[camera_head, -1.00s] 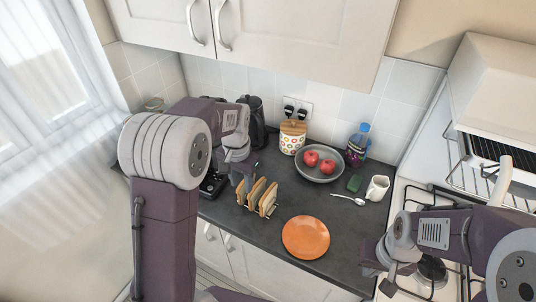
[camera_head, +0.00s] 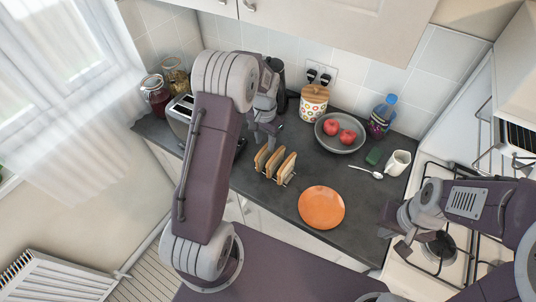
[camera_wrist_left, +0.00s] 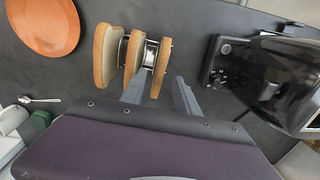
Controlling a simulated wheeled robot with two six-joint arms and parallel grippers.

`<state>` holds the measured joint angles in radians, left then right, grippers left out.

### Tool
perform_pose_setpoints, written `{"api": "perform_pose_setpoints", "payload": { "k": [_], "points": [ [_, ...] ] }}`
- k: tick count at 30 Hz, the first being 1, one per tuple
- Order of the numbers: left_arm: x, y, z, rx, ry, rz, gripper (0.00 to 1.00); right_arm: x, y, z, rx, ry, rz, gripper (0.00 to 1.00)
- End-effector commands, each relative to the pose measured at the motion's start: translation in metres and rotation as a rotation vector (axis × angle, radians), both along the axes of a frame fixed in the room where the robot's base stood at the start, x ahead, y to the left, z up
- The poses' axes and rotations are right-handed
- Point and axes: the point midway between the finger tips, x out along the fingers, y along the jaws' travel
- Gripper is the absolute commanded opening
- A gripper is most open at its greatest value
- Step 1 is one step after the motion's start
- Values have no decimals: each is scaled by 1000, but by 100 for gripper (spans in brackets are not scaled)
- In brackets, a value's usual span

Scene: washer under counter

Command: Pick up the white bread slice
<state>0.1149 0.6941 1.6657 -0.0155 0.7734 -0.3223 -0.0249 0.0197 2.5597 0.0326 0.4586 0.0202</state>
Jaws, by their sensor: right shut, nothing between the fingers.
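Three bread slices stand upright in a metal toast rack (camera_wrist_left: 150,54) on the dark counter. The left wrist view shows the slice nearest the plate (camera_wrist_left: 106,56), a middle slice (camera_wrist_left: 133,55) and the slice farthest from the plate (camera_wrist_left: 162,66). All have tan crusts and pale faces; I cannot tell which one is the white bread. My left gripper (camera_wrist_left: 159,88) is open and empty just short of the rack, its fingers pointing at the farthest slice. It also shows in the head view (camera_head: 264,137), behind the rack. My right gripper (camera_head: 386,228) is shut and empty, by the counter's right end.
An orange plate (camera_head: 321,208) lies right of the rack. A grey bowl (camera_head: 341,147) with red fruit stands behind. A spoon (camera_head: 366,172), green sponge (camera_head: 374,155) and white mug (camera_head: 398,162) are at right. A black appliance (camera_wrist_left: 262,75) stands beside my left gripper.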

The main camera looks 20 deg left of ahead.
Motion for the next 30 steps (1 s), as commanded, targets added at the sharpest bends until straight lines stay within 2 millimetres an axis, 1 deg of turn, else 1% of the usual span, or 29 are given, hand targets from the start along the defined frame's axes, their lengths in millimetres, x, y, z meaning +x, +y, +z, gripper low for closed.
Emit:
{"api": "perform_pose_setpoints", "payload": {
  "k": [1,2,4,6,9,14,15,18,30],
  "points": [
    [-1,0,-6,0,7,0,37,0,0,10,0,0,0,0],
    [-1,0,-11,-1,8,0,37,0,0,13,0,0,0,0],
    [0,1,-26,-1,6,0,37,0,0,15,0,0,0,0],
    [0,1,-35,0,4,0,37,0,0,16,0,0,0,0],
    [0,1,-40,-1,2,0,37,0,0,16,0,0,0,0],
    [1,1,-40,0,1,0,37,0,0,15,0,0,0,0],
    [1,1,-40,0,1,0,26,0,0,15,0,0,0,0],
    [1,1,-40,0,1,0,0,0,0,15,0,0,0,0],
    [1,1,-40,0,1,0,0,0,0,15,0,0,0,0]
  ]
}}
